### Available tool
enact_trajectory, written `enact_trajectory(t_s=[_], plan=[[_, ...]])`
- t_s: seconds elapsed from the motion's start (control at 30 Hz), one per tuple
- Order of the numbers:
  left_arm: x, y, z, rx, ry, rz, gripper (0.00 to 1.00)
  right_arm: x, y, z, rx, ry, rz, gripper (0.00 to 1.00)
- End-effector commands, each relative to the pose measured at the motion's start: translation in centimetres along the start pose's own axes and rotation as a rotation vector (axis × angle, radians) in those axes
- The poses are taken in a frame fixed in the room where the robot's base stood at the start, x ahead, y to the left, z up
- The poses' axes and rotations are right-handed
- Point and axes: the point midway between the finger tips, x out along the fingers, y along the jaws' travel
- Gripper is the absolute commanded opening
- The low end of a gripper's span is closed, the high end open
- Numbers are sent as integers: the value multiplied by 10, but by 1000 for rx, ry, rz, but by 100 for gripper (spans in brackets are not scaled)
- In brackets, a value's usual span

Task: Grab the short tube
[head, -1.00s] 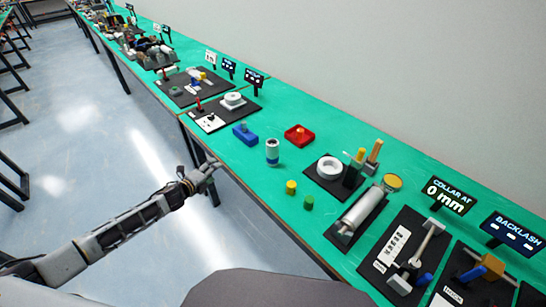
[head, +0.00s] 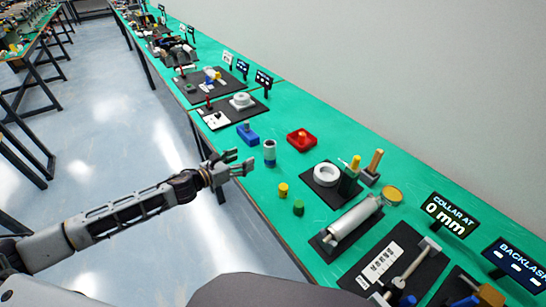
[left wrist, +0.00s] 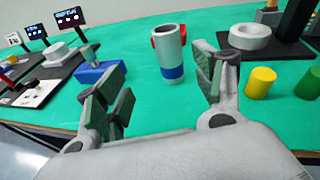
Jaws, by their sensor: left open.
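The short tube is a grey, open-topped cylinder with a blue band (head: 269,158), upright on the green table. In the left wrist view the tube (left wrist: 171,62) stands ahead, between the lines of the two fingers, with a clear gap to them. My left gripper (head: 243,163) is open and empty at the table's front edge, a little left of and nearer than the tube. Its two finger pads show in the left wrist view (left wrist: 163,85). My right gripper is not in view.
A blue block (head: 247,136) stands left of the tube and a red tray (head: 301,140) behind it to the right. Yellow (head: 283,190) and green (head: 298,208) cylinders stand nearer, to the right. A white ring (head: 326,173) lies on a black board. Green table is bare around the tube.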

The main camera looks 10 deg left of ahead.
Motion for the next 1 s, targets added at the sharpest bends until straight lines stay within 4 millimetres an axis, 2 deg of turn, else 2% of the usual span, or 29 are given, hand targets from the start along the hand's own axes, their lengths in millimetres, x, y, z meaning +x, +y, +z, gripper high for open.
enact_trajectory(t_s=[0.2,0.4,0.63,1.0], plan=[[-2,-12,7,99,-9,-25,69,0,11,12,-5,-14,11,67],[-2,-13,8,104,-9,-27,69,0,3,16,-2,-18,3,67],[-1,-12,8,102,-10,-26,69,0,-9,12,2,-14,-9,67],[17,-13,9,99,-11,-25,69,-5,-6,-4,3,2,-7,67]])
